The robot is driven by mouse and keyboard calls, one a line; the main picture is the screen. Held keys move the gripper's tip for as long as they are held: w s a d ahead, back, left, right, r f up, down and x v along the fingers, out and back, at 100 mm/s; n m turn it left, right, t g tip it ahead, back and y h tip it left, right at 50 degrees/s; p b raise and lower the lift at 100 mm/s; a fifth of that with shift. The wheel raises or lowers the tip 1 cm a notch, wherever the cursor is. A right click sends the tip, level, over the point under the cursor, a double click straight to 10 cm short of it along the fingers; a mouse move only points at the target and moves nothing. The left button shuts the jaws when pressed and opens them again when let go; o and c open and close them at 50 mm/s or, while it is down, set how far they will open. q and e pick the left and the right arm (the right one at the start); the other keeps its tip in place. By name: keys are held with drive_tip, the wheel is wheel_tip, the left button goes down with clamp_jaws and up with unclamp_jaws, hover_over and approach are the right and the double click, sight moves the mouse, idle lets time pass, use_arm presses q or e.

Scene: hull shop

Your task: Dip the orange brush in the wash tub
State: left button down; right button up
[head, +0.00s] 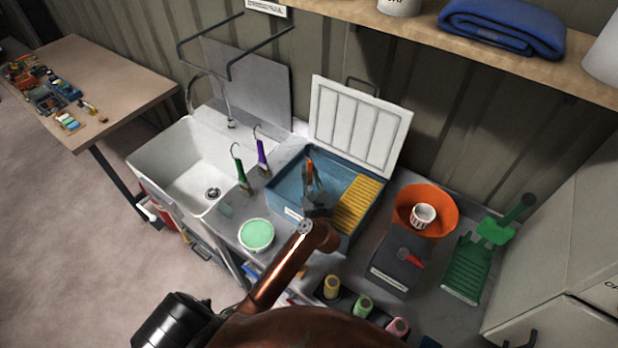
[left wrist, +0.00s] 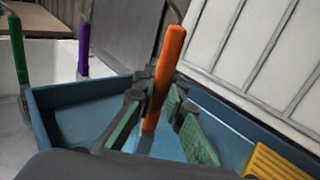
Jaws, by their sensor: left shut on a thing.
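The orange brush (head: 309,165) is held by my left gripper (head: 314,186) over the inside of the blue wash tub (head: 284,192). In the left wrist view the brush's orange handle (left wrist: 168,65) stands nearly upright between the green-padded fingers of the gripper (left wrist: 152,112). The fingers are shut on the handle. The brush's lower end is hidden behind the gripper, so I cannot tell whether it touches the liquid or the tub floor. The tub's blue wall (left wrist: 75,93) surrounds the gripper in that view. My right gripper is in neither view.
A yellow ridged board (head: 361,203) sits at the tub's right side, and a white lid (head: 360,125) stands behind. Green (head: 241,178) and purple (head: 262,158) brushes hang left, beside a white sink (head: 180,170). A green-filled bowl (head: 256,235) and an orange bowl (head: 438,204) flank the tub.

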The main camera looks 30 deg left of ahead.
sight(310, 163)
use_arm(q)
wheel_tip(310, 163, up, 3)
drive_tip(key=shift+r+p, duration=0.15)
drive_tip(key=shift+p, duration=1.05)
wheel_tip(310, 163, up, 3)
drive_tip(key=shift+f+p, duration=0.15)
drive_tip(key=shift+p, duration=1.05)
wheel_tip(310, 163, up, 2)
drive_tip(key=shift+p, duration=0.9)
wheel_tip(310, 163, up, 2)
drive_tip(key=shift+r+p, duration=0.15)
drive_tip(key=shift+p, duration=0.9)
